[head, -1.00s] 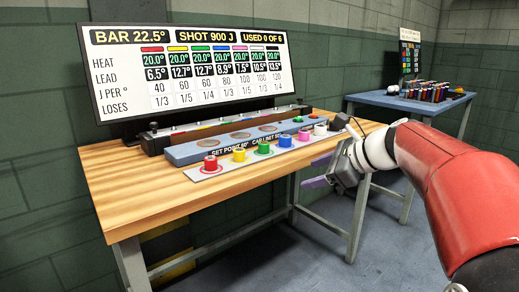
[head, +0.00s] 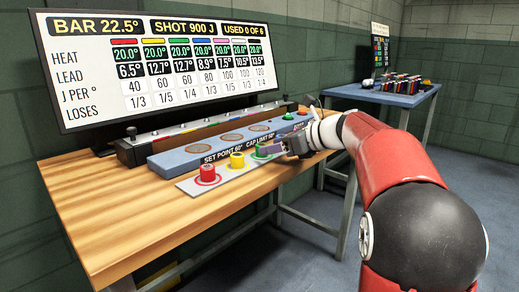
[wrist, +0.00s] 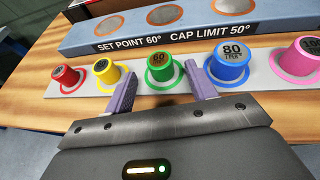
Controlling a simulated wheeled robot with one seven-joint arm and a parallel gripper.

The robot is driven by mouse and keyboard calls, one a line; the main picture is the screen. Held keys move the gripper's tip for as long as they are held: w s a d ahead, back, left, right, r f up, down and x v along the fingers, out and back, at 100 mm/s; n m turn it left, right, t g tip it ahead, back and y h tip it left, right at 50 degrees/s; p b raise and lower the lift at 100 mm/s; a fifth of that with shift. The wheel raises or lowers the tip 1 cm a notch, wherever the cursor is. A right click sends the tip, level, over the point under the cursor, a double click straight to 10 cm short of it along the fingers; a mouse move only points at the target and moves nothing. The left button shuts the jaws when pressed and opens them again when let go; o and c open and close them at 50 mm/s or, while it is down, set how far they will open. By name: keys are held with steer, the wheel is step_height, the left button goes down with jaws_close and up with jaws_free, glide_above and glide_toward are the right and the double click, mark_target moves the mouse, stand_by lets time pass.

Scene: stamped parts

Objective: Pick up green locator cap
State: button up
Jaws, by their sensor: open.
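The green locator cap (wrist: 160,68) stands upright on a pale strip, marked with a 60 on its dark top. In the head view the green cap (head: 261,151) is partly covered by my gripper. My gripper (wrist: 160,92) is open, with its two purple fingers pointing at the strip. The green cap lies ahead of the gap between the fingertips, and nothing is held. In the head view my gripper (head: 268,151) is low over the bench beside the green cap.
A yellow cap (wrist: 105,71) and a red cap (wrist: 66,76) stand left of the green one; a blue cap (wrist: 230,62) and a pink cap (wrist: 301,55) stand right, the blue close to the right finger. The blue-grey block (wrist: 120,46) runs behind. Bare wood (head: 110,225) lies at left.

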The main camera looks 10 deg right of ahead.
mark_target(262, 144)
steer(key=x, duration=0.4)
steer(key=shift+w+a+f, duration=0.1)
steer(key=shift+w+a, duration=0.2)
steer(key=shift+c, duration=0.3)
steer(key=c, duration=1.1)
steer(key=shift+o, duration=0.2)
